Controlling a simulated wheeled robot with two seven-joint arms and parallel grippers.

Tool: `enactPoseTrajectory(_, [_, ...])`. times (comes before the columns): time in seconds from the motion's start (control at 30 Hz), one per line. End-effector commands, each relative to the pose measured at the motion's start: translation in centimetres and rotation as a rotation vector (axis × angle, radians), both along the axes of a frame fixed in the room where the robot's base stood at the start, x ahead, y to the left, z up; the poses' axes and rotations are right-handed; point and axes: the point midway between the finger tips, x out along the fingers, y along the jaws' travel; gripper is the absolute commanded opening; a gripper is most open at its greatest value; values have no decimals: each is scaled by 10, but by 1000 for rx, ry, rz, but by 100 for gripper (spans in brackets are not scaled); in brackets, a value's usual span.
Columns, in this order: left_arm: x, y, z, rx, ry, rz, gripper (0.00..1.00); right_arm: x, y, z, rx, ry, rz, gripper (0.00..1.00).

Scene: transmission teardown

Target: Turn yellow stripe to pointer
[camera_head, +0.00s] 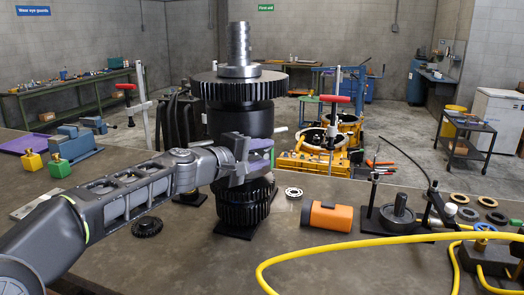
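A tall dark gear and shaft assembly (240,122) stands upright on the table, with a wide toothed gear (239,88) near its top and a ribbed drum (247,203) at its base. My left gripper (250,160) is at the front of the assembly, between the black cylinder and the ribbed drum. It hides part of the assembly, and its finger gap is hard to make out. A purple patch (261,144) shows beside the fingers. I cannot make out a yellow stripe or a pointer on the assembly. My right gripper is not in view.
An orange and black cylinder (327,216) lies right of the assembly. A yellow hose (352,245) curves across the front right. A small dark gear (147,228) and a bearing ring (293,192) lie nearby. A black stand (398,214) is further right.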

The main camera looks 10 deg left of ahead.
Motion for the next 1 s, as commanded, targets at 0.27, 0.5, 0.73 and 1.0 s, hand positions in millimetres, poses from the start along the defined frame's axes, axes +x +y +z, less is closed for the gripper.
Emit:
enactPoseTrajectory(0.27, [0, 0, 0, 0, 0, 0, 27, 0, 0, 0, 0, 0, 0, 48])
enactPoseTrajectory(0.5, [0, 0, 0, 0, 0, 0, 7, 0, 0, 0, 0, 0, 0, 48])
enactPoseTrajectory(0.73, [0, 0, 0, 0, 0, 0, 0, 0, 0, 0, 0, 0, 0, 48])
enactPoseTrajectory(1.0, [0, 0, -1, 0, 1, 0, 0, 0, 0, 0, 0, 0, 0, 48])
